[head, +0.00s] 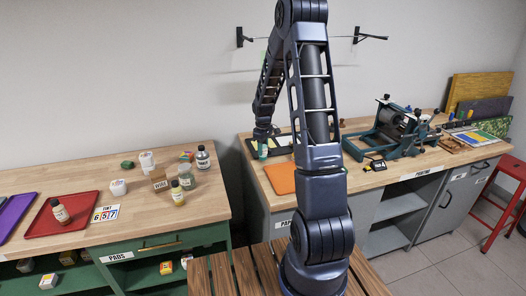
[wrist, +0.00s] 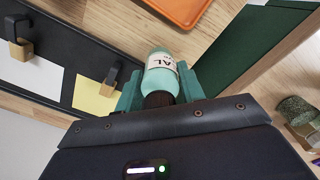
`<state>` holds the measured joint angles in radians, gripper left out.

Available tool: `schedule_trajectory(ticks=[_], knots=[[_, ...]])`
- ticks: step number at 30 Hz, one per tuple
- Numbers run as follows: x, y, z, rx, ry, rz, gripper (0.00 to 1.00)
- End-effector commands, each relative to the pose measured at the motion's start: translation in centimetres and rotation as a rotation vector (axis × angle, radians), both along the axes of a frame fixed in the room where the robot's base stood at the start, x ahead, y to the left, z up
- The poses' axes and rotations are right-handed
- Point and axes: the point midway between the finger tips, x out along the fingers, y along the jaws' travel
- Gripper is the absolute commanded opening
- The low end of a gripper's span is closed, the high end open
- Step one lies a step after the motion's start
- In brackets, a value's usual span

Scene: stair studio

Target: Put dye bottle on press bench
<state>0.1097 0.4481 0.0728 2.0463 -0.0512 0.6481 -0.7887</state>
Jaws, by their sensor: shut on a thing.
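The dye bottle (wrist: 160,72) is teal with a white label, partly readable as "AL", and a dark cap. My gripper (wrist: 159,88) is shut on it near the cap, with a finger on either side. In the head view my gripper (head: 262,133) holds the bottle (head: 263,152) over the back left part of the press bench (head: 425,161), a wooden-topped bench with grey cabinets. I cannot tell whether the bottle's base touches the bench top. My arm hides the middle of the bench.
An orange tray (head: 280,179) lies in front of the bottle. A dark board with clips and cards (wrist: 60,62) is beside it. A teal press (head: 393,128) stands farther right. The left table (head: 130,222) holds a red tray (head: 80,205) and several bottles and jars.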

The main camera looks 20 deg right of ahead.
Motion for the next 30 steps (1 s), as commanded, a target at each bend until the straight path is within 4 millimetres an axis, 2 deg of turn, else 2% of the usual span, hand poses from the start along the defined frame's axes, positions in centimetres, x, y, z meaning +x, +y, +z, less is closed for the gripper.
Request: schedule_trajectory(ticks=[3,14,15,18,30], knots=[[-0.03,0.01,-1.19,0.000,0.001,0.000,0.12],[-0.03,0.01,-1.49,0.000,0.000,0.000,0.12],[-0.03,0.01,-1.56,0.000,0.000,0.000,0.41],[-0.03,0.01,-1.52,0.000,0.000,0.000,0.60],[0.01,0.01,-0.87,0.000,-0.001,0.000,0.61]])
